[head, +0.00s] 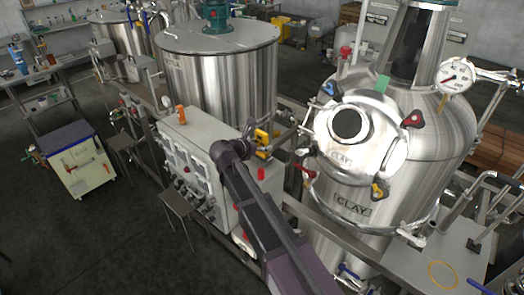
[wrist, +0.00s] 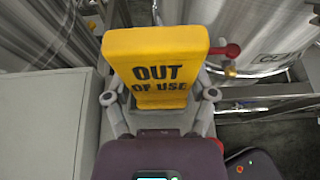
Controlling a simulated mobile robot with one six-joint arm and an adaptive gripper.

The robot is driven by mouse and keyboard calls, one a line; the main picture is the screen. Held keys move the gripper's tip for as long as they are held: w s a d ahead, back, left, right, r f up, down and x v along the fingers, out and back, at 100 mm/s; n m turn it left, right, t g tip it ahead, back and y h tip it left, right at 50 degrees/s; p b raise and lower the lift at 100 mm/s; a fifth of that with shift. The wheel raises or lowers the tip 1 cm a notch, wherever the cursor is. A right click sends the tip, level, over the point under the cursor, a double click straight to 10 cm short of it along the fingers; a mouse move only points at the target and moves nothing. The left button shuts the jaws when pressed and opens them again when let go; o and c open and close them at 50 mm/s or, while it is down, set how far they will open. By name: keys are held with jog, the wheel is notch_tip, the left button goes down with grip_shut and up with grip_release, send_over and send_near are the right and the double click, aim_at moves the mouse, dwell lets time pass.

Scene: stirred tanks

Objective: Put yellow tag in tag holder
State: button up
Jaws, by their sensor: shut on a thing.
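The yellow tag (wrist: 157,42) reads "OUT OF USE" and stands between the fingers of my gripper (wrist: 160,97) in the wrist view. The gripper is shut on its lower part, with a finger at each side. In the head view the yellow tag (head: 262,136) shows small at the end of my arm. It is held near the right rear edge of the pale control cabinet, left of the steel CLAY tank (head: 440,125). I cannot make out the tag holder for certain in either view.
The control cabinet (head: 195,140) bears an orange lamp (head: 181,114). A large lidded tank (head: 225,85) stands behind it. A red-knobbed valve handle (wrist: 226,50) is close to the tag's right side in the wrist view. Pipes and rails run beside the CLAY tank. Open floor lies at left.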

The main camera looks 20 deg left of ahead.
jog(key=shift+w+a, duration=0.25)
jog(key=shift+w, duration=0.35)
notch_tip(320, 180, down, 4)
jog(key=b, duration=0.3)
jog(key=shift+r+b, duration=0.15)
jog(key=shift+b, duration=0.2)
jog(key=o, duration=1.1)
jog(key=shift+r, duration=0.15)
jog(key=p+v, duration=0.4)
jog(key=v, duration=0.8)
jog(key=shift+d+p, duration=0.1)
jog(key=shift+p, duration=0.25)
